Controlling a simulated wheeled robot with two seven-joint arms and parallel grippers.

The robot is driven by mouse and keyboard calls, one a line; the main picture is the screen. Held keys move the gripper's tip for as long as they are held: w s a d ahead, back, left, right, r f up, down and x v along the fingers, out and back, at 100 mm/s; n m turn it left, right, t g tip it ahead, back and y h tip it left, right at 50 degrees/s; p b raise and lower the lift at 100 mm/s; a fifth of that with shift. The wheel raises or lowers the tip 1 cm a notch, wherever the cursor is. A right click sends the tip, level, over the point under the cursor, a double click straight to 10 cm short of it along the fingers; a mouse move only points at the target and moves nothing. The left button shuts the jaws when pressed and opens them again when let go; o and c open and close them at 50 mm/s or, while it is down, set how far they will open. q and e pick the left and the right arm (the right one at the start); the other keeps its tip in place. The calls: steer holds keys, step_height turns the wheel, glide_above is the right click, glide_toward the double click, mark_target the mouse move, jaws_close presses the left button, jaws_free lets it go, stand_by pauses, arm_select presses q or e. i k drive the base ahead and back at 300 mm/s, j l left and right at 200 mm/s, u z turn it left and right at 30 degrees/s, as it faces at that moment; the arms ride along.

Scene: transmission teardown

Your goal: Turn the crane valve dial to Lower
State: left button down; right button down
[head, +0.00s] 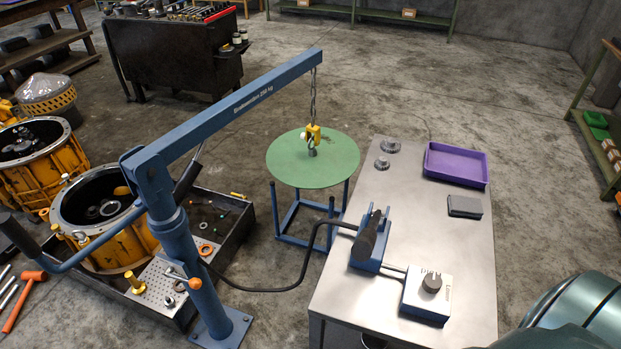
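The valve dial (432,282) is a dark grey round knob on top of a white control box (425,303) near the front of the metal table. Small lettering lies around the knob, but it is too small to read surely, and I cannot tell the dial's setting. A rod joins the box to a blue pump bracket with a black cylinder (370,236). A black hose runs from there to the blue crane (178,240). The crane's yellow hook (313,135) hangs on a chain over a round green table. Neither of my grippers is in view.
The metal table (345,285) also bears a purple tray (456,164), a dark grey block (464,207) and two small gears (390,146). The green round table (290,170) stands left of it. Orange housings (125,240) stand at left. A large teal rounded form fills the bottom right.

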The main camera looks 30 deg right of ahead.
mark_target(432, 282)
steer(key=z, duration=1.1)
